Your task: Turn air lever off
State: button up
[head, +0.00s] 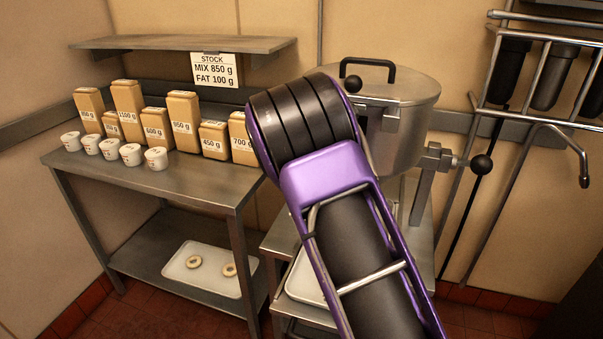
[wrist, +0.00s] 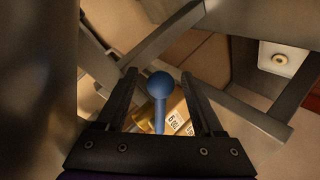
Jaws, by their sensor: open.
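In the wrist view a lever with a blue ball end (wrist: 160,84) stands between the two fingers of my gripper (wrist: 160,76). The fingers are open, with a gap visible on each side of the ball. I cannot tell whether either finger touches the lever's stem, and its base is hidden by the gripper body. In the head view my arm hides my gripper and the blue lever. A lidded metal pot (head: 415,120) stands behind my arm, with a black-knobbed lever (head: 481,164) on its right and a black knob (head: 352,84) at its upper left.
A steel table (head: 190,185) at left holds several labelled tan packages (head: 183,120) and white cups (head: 155,158). A white tray (head: 205,285) with two rings lies on its lower shelf. Metal pipes (head: 545,50) stand at right. Grey bars (wrist: 250,105) cross near my fingers.

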jog(key=p+v, duration=0.1)
jog(key=v, duration=1.6)
jog(key=shift+s+p, duration=0.15)
jog(key=shift+p, duration=0.15)
jog(key=shift+r, duration=0.1)
